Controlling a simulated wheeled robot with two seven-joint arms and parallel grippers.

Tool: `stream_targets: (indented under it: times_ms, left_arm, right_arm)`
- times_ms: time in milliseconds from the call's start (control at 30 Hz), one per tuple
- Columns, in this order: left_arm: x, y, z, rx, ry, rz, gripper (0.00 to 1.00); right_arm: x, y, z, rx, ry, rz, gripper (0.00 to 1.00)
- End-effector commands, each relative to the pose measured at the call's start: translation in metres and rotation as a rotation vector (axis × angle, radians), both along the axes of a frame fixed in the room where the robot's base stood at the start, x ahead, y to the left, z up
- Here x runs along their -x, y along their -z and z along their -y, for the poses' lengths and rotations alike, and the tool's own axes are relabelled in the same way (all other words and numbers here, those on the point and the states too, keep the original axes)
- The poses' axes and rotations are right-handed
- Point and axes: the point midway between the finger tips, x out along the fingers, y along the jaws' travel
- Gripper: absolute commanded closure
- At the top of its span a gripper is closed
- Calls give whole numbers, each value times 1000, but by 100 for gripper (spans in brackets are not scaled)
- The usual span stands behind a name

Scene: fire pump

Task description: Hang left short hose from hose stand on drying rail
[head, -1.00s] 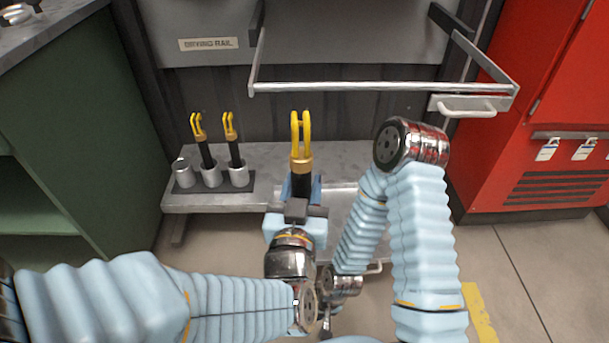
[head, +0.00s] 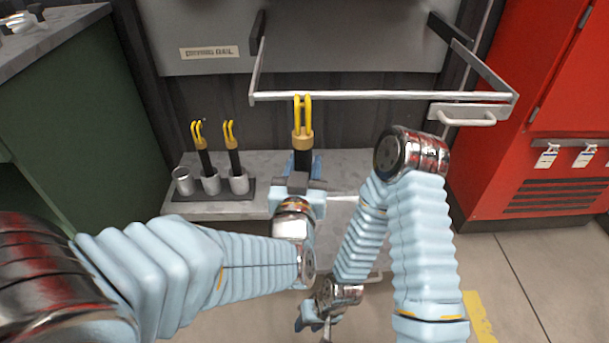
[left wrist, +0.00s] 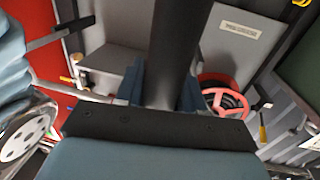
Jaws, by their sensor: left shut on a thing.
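My left gripper (head: 302,178) is shut on the left short hose (head: 303,160), a black hose with a yellow two-pronged loop at its top. It holds the hose upright. In the head view the loop's top overlaps the front bar of the drying rail (head: 370,96); I cannot tell if they touch. The left wrist view shows the black hose (left wrist: 175,60) between the blue fingers. The hose stand (head: 215,195) has an empty left cup and two similar hoses in its other cups. My right gripper (head: 318,318) is low near the bottom; its jaw opening is unclear.
A grey bench (head: 265,160) carries the hose stand below the rail. A red cabinet (head: 555,110) stands at the right and a green cabinet (head: 80,140) at the left. A small handle (head: 468,118) sticks out below the rail's right end.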

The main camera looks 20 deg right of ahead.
Motion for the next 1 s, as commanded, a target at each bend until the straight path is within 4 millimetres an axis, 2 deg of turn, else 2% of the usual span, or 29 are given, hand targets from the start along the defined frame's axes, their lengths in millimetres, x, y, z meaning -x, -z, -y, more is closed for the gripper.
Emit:
stream_targets:
  times_ms: [900, 1000]
  left_arm:
    - [-80, -2, 22, 0, -1, 3, 100]
    - [-80, 10, 22, 1, 0, 2, 100]
  right_arm:
    - [2, -12, -4, -5, -7, -3, 62]
    - [1, 0, -2, -2, -3, -2, 62]
